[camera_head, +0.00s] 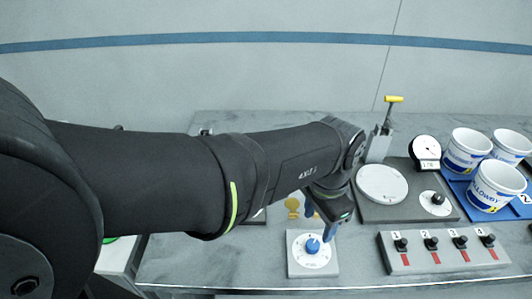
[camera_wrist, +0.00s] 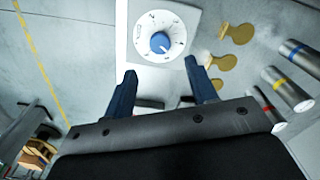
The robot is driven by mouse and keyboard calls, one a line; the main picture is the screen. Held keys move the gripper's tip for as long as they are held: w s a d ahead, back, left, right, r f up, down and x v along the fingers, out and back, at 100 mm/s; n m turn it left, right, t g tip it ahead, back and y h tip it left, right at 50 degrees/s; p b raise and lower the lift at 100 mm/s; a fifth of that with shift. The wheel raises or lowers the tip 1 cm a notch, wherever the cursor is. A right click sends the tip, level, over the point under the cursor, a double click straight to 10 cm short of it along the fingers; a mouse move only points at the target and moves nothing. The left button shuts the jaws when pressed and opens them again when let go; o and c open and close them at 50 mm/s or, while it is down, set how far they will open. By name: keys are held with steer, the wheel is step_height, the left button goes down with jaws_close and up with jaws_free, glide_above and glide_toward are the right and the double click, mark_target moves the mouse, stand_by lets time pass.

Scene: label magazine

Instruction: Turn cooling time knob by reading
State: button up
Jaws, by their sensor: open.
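A blue knob (camera_head: 312,246) sits on a white dial with marks around it, on a pale square plate (camera_head: 294,268) near the front of the bench. In the wrist view the blue knob (camera_wrist: 159,42) shows with its pointer and dial marks, too small to read. My gripper (camera_head: 320,220) is open and empty, just above and behind the dial. In the wrist view its blue fingertips (camera_wrist: 160,72) are apart, and the knob lies beyond them, not between them. A black knob (camera_head: 437,198) on a white dial stands on a dark base. A round gauge (camera_head: 426,147) has a small display, hard to read.
A row of several numbered black switches (camera_head: 442,250) stands at front right. White labelled tubs (camera_head: 497,185) stand on a blue tray at right. A yellow-handled lever (camera_head: 393,99) rises at the back. Yellow-brown discs (camera_wrist: 240,34) lie beside the dial plate. Metal cylinders (camera_wrist: 290,88) stand nearby.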

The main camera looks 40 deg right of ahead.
step_height(320, 180, up, 9)
glide_above(313, 244)
steer(key=shift+f, duration=0.15)
stand_by(0.6)
step_height(313, 244, down, 17)
steer(key=shift+f, duration=0.2)
stand_by(0.4)
steer(key=shift+r, duration=0.1)
